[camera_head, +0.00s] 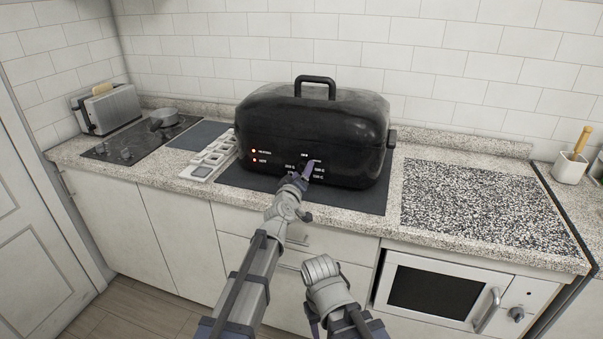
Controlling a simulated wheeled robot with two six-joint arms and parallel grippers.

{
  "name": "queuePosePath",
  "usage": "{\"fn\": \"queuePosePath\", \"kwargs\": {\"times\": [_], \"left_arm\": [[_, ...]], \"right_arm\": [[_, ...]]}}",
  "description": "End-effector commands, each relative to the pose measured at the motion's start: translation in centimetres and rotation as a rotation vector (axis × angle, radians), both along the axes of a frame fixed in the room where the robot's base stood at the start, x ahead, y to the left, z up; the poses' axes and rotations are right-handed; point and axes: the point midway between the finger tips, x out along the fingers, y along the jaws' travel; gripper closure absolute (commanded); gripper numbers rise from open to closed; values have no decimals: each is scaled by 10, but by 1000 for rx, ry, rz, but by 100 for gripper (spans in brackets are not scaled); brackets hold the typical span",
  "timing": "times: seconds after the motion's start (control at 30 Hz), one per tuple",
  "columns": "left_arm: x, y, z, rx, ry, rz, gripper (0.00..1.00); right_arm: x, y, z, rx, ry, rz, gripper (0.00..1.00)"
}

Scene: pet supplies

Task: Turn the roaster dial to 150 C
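The black roaster (345,125) with a top handle stands on a dark mat on the counter. Its front panel has two small lit indicators at left and small white temperature labels around the dial area, too small to read surely. My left gripper (301,174) is at this dial area, its fingers against or just in front of the panel. The dial itself is mostly hidden by the fingers, so its setting and whether they grip it cannot be told. My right arm shows low in the middle, in front of the cabinets; its gripper fingers are not visible.
A white multi-compartment tray (210,158) lies left of the roaster. Further left are a cooktop (125,145) with a small pot (163,118) and a toaster (108,108). A speckled board (480,208) lies at right, above a built-in oven (432,290).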

Motion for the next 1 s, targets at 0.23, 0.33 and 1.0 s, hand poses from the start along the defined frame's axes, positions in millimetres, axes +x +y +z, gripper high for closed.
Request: {"fn": "queuePosePath", "kwargs": {"times": [0.23,0.33,1.0], "left_arm": [[1,0,0,0,-1,1,18],[0,1,1,0,-2,2,18],[-75,20,3,0,-1,1,18]], "right_arm": [[0,0,0,0,0,0,50],[0,0,0,0,0,0,50],[0,0,3,0,0,0,50]]}}
